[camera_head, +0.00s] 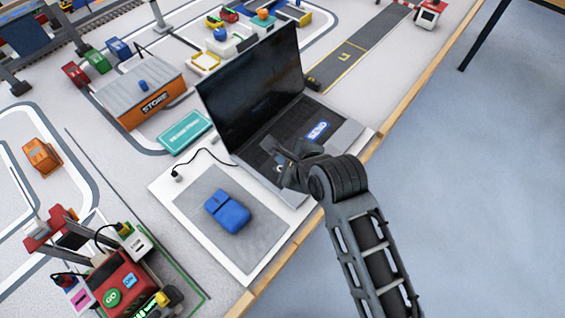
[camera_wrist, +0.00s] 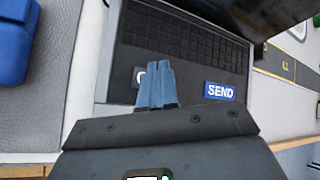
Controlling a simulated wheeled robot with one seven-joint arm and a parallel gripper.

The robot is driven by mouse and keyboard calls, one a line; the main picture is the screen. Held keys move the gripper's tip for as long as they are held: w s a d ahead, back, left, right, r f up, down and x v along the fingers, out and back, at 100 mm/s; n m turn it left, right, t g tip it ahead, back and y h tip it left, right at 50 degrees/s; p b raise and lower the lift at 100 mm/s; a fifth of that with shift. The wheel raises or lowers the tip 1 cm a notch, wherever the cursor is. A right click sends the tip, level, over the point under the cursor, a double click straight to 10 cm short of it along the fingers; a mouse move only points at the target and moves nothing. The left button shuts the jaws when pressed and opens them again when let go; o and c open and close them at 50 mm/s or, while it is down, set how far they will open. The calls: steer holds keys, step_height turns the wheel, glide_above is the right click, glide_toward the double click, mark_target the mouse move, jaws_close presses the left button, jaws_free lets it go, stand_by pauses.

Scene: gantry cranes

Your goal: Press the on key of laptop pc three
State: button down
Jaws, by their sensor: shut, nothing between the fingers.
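An open laptop (camera_head: 247,89) with a dark screen stands near the table's edge in the head view. Its keyboard deck (camera_wrist: 188,41) fills the upper middle of the wrist view. A blue SEND key (camera_head: 318,131) is on the deck, and it also shows in the wrist view (camera_wrist: 220,91). A small white-marked key (camera_wrist: 140,76) is partly hidden behind my fingers. My gripper (camera_wrist: 157,72) is shut and empty, with its fingertips over the deck just right of that key. In the head view my gripper (camera_head: 281,158) covers part of the deck. I cannot tell whether the fingertips touch it.
A blue mouse (camera_head: 228,211) lies on a grey mat (camera_head: 188,196) left of the laptop. A teal sign (camera_head: 185,132) and an orange-fronted store (camera_head: 150,104) stand behind. A red control box (camera_head: 108,282) is at lower left. The table edge (camera_head: 277,262) runs close to the mat.

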step_height(320, 180, up, 3)
steer(key=p, duration=0.3)
steer(key=shift+r, duration=0.2)
step_height(320, 180, up, 2)
steer(key=shift+r, duration=0.2)
stand_by(1.0)
